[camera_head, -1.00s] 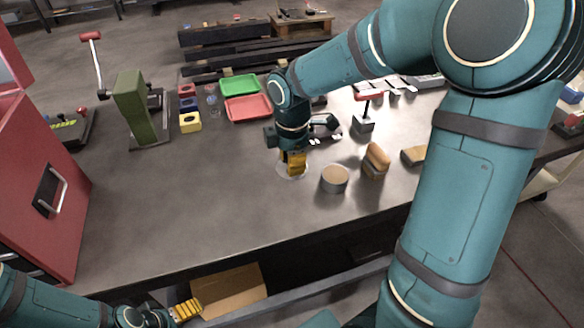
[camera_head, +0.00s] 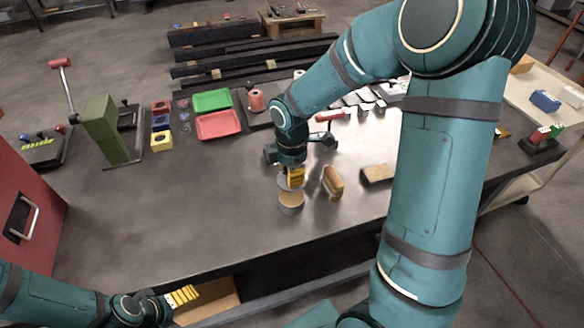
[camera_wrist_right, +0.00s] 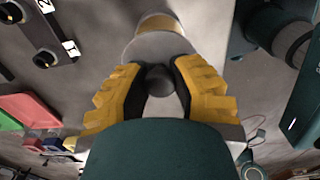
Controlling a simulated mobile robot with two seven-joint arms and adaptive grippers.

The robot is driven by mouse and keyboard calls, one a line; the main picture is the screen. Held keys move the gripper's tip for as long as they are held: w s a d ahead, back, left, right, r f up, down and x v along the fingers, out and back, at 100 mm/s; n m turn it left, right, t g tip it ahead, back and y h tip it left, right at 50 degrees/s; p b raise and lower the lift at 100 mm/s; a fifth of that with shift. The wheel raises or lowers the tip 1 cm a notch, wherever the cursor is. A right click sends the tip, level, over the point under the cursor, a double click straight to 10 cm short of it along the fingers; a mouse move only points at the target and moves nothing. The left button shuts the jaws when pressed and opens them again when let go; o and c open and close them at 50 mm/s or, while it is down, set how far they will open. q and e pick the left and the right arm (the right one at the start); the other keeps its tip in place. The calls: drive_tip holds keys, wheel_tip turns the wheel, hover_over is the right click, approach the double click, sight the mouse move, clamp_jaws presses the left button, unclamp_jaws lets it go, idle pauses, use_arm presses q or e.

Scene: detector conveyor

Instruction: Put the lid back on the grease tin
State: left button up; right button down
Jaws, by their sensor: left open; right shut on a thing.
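The grease tin (camera_head: 291,203), a short round can with a tan top surface, stands on the bench. My right gripper (camera_head: 293,177) is just behind it in the head view. In the right wrist view its yellow fingers (camera_wrist_right: 158,85) are shut on the dark knob of the grey lid (camera_wrist_right: 150,48). The tin (camera_wrist_right: 158,22) shows beyond the lid's edge, partly covered by it. The lid looks apart from the tin's centre; its height above the bench is hard to tell. My left gripper (camera_head: 183,296) is open and empty at the bench's front edge, low in the view.
A brush (camera_head: 332,182) and a tan-topped block (camera_head: 377,174) lie right of the tin. Green (camera_head: 212,100) and red (camera_head: 219,125) trays sit farther back. A green press (camera_head: 106,130) and red cabinet (camera_head: 35,215) stand left. The bench's front left is clear.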

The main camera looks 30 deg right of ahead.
sight(292, 197)
drive_tip(key=shift+f+b, duration=2)
drive_tip(key=shift+f, duration=0.4)
drive_tip(key=shift+f+b, duration=0.55)
drive_tip(key=shift+f, duration=0.25)
drive_tip(key=shift+f, duration=0.15)
idle(0.3)
drive_tip(key=shift+c, duration=1)
unclamp_jaws()
